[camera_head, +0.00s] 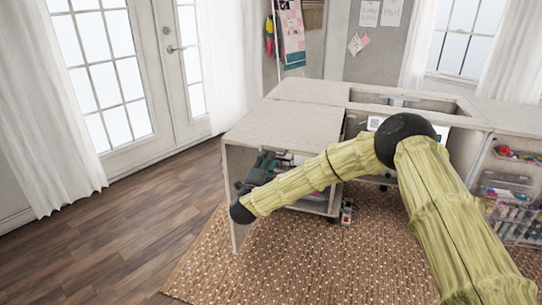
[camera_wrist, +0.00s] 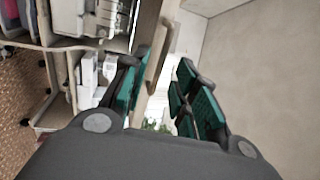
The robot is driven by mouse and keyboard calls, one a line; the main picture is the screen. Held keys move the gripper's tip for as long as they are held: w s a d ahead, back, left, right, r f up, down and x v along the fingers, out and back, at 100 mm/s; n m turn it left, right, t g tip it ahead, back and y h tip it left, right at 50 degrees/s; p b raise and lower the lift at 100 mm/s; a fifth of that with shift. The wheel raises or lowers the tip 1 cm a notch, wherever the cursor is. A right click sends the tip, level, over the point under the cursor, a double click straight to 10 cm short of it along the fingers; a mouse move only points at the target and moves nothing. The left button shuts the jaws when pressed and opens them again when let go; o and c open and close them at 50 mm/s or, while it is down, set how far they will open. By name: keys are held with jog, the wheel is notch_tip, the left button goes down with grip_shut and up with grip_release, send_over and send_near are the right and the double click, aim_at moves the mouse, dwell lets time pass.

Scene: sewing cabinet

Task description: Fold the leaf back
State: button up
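The sewing cabinet's pale leaf (camera_head: 285,126) lies flat, level with the cabinet top, and juts out toward the front left. An upright pale panel (camera_head: 232,205) stands below its left edge. My gripper (camera_head: 264,164) is under the leaf, to the right of that panel. In the wrist view my gripper (camera_wrist: 158,92) has its teal-padded fingers apart. A narrow pale bar or handle (camera_wrist: 159,52) shows between and beyond them. I cannot tell if either finger touches it. A broad pale panel surface (camera_wrist: 265,60) fills the right side of the wrist view.
The cabinet top (camera_head: 310,91) has a recessed opening (camera_head: 400,100) at the right. A wheeled drawer unit (camera_head: 320,202) stands beneath, near a power strip (camera_head: 346,213). Shelves with craft supplies (camera_head: 510,200) are at the right. The wood floor (camera_head: 120,235) at left is clear.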

jog(key=shift+x, duration=2.3)
jog(key=shift+c, duration=0.4)
grip_shut()
